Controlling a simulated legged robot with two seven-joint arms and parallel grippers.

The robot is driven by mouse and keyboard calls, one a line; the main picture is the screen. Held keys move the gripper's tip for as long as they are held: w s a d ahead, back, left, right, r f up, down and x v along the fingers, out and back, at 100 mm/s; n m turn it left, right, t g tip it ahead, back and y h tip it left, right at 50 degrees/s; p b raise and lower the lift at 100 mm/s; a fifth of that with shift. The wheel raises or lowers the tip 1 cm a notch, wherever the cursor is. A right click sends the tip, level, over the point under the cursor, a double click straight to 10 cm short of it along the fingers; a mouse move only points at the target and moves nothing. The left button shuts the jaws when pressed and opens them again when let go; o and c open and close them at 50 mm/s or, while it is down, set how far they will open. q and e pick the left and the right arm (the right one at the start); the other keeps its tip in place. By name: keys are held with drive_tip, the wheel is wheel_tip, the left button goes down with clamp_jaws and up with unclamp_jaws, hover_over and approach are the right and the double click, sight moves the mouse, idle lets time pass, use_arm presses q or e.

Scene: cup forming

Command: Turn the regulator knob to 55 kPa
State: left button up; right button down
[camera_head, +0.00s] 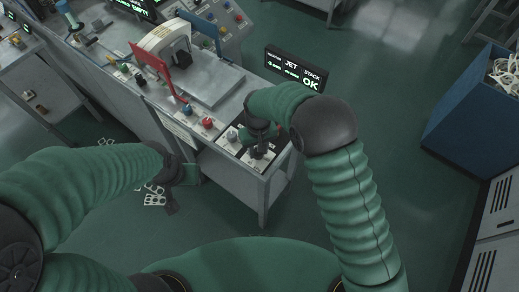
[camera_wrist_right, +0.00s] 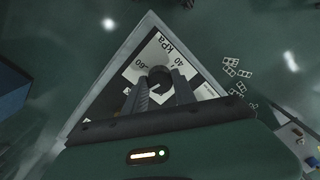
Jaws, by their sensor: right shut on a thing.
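The regulator knob (camera_wrist_right: 158,74) is black and sits on a white dial plate (camera_wrist_right: 152,52) marked 60, 40 and kPa in the right wrist view. My right gripper (camera_wrist_right: 160,88) is shut on the knob, one finger on each side. In the head view the right gripper (camera_head: 257,138) points down at the near corner of the bench, largely hiding the knob. The pointer reading cannot be made out. My left gripper (camera_head: 171,198) hangs low at the left, away from the bench, and its fingers are too dark to judge.
A blue knob (camera_head: 187,109) and a red button (camera_head: 208,123) stand on the same bench edge. A red lever (camera_head: 150,65) rises behind them. A display (camera_head: 292,70) reads JET STACK and OK. Perforated white sheets (camera_head: 154,194) lie on the floor. A blue bin (camera_head: 475,125) stands right.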

drive_tip(key=shift+w+d+r, duration=0.1)
drive_tip(key=shift+d, duration=0.15)
drive_tip(key=c, duration=1.3)
unclamp_jaws()
drive_tip(key=shift+a, duration=0.2)
drive_tip(key=shift+o, duration=1.4)
drive_tip(key=shift+a, duration=0.3)
use_arm(q)
drive_tip(key=shift+a, duration=0.65)
drive_tip(key=shift+d, duration=0.1)
use_arm(e)
drive_tip(key=shift+d, duration=0.15)
